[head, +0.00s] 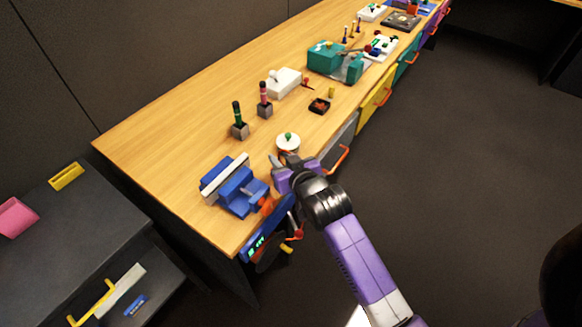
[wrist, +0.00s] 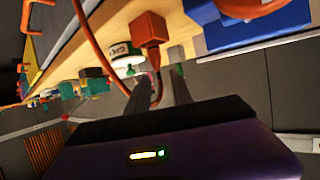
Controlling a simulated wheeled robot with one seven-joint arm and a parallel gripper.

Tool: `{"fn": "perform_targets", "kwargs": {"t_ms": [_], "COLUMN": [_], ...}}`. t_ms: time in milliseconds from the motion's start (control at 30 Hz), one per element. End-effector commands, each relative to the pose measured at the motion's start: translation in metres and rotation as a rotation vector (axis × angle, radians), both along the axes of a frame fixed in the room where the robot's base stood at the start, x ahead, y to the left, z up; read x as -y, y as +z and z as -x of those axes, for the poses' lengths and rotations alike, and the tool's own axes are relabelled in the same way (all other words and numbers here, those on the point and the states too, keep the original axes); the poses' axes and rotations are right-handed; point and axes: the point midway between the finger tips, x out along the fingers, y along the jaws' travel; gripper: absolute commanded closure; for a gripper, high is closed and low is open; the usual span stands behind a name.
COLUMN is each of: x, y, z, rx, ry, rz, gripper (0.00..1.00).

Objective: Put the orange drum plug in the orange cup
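In the head view a small orange piece (head: 266,205) shows at the front of the blue device. I cannot make out an orange cup in either view.
The blue device (head: 238,190) stands left of my gripper. An orange drawer handle (head: 338,160) is to the right. Black, white and teal items stand farther along the table. The table's left corner is clear.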

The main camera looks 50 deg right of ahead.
Motion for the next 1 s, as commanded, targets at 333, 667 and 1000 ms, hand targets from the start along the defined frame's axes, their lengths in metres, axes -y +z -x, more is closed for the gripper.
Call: {"fn": "perform_targets", "kwargs": {"t_ms": [333,667,1000], "x": [-0.031,-0.044,-0.088], "y": [0.026,0.038,0.025], "z": [0.059,0.082,0.11], "rx": [-0.002,-0.001,0.007], "ry": [0.0,0.0,0.082], "rz": [0.0,0.0,-0.004], "gripper": [0.73,0.73,0.73]}}
